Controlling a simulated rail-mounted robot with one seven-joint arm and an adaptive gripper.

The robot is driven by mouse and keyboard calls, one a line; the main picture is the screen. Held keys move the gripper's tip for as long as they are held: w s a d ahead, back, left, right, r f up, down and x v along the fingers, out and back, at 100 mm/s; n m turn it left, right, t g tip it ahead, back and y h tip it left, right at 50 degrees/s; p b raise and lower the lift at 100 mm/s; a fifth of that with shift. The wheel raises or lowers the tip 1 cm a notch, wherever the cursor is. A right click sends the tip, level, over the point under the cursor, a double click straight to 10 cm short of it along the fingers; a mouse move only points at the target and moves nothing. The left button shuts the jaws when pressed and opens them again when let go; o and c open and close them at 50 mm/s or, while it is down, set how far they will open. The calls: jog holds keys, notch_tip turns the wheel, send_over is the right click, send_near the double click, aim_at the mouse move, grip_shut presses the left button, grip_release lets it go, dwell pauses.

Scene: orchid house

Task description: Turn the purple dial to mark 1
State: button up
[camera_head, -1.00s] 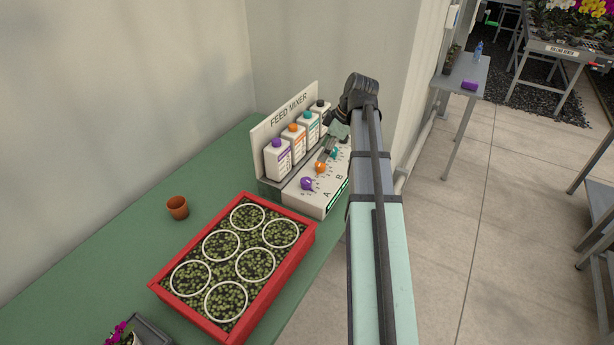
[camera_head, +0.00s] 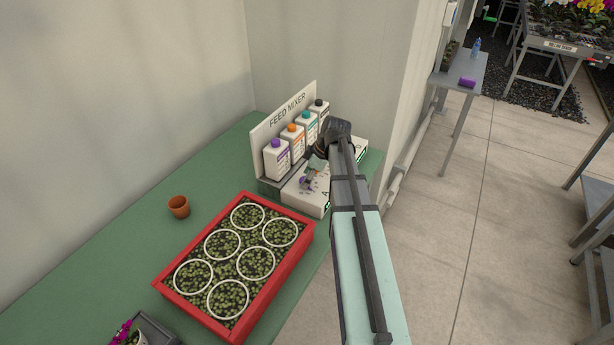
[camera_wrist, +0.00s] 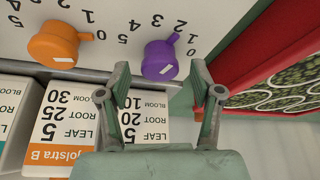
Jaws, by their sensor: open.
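The purple dial (camera_wrist: 160,60) sits on the white sloping panel of the feed mixer (camera_head: 302,198), with printed numbers around it. In the wrist view its nub points to the upper right, towards the printed 1 and 2; I cannot tell the exact mark. My gripper (camera_wrist: 162,78) is open and empty. Its fingertips stand either side of the dial's lower edge in the wrist view, apart from it. In the head view my gripper (camera_head: 309,178) hangs over the near end of the panel and largely hides the dial.
The orange dial (camera_wrist: 53,45) is beside the purple one. Bottles with printed labels (camera_wrist: 148,124) stand close behind the dials. A red tray (camera_head: 290,262) of seedlings lies in front of the mixer. A terracotta pot (camera_head: 178,207) stands on the green bench, with clear bench around it.

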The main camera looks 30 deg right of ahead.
jog(key=shift+f, duration=0.1)
jog(key=c, duration=1.1)
jog(key=shift+s+m, duration=0.1)
jog(key=shift+m, duration=0.2)
jog(key=m+b, duration=0.1)
jog(key=m, duration=0.1)
jog(key=shift+s+a+m+t+h+b, duration=0.1)
jog(key=shift+a+m+t+h+b, duration=0.05)
jog(key=shift+m+t+h+b, duration=0.55)
jog(key=shift+m+h, duration=0.2)
jog(key=shift+m, duration=0.8)
